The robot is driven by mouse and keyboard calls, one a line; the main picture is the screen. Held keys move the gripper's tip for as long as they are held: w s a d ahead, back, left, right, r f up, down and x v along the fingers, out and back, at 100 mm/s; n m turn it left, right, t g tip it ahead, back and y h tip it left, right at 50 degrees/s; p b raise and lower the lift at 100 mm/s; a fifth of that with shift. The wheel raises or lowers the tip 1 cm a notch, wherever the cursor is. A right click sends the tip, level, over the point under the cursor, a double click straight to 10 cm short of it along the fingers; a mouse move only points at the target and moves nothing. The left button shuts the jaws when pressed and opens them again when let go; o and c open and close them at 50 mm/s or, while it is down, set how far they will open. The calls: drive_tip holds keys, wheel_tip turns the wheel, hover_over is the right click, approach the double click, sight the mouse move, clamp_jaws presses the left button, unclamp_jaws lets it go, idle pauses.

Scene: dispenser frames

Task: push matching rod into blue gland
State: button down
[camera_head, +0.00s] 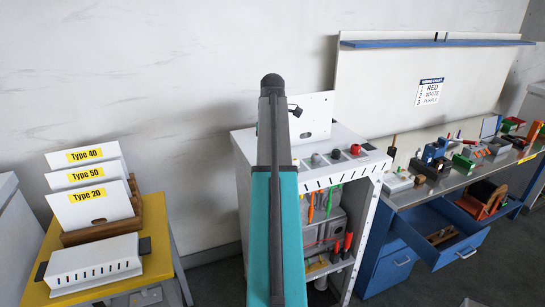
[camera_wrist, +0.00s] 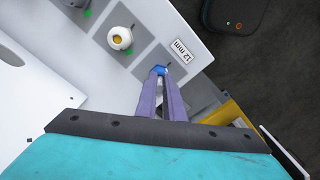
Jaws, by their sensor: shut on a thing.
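My gripper (camera_wrist: 166,98) shows in the wrist view as two purple-grey fingers, nearly together. A small blue piece (camera_wrist: 160,70) is at their tips, over a grey square on a white panel (camera_wrist: 187,28). I cannot tell whether this blue piece is the gland or part of a rod; the fingers hide most of it. A "12 mm" label (camera_wrist: 182,51) is beside it. A white round fitting with an orange centre (camera_wrist: 120,38) sits on the neighbouring grey square. In the head view my teal arm stands in front and my fingertips cannot be made out.
A white cabinet (camera_head: 243,148) with knobs on top and hanging coloured tools stands behind my arm. A yellow table (camera_head: 158,238) with type-labelled white panels is at left. A cluttered workbench (camera_head: 415,193) with an open blue drawer (camera_head: 447,243) is at right.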

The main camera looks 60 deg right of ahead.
drive_tip(key=c, duration=1.9)
unclamp_jaws()
drive_tip(key=shift+w, duration=0.25)
drive_tip(key=shift+o, duration=0.2)
drive_tip(key=shift+s, duration=0.1)
drive_tip(key=shift+r, duration=0.1)
drive_tip(key=shift+d+r+b, duration=0.1)
drive_tip(key=shift+r+b, duration=1.05)
drive_tip(key=shift+r, duration=1.15)
drive_tip(key=shift+r+p, duration=1.15)
drive_tip(key=shift+r, duration=0.2)
drive_tip(key=shift+f, duration=0.1)
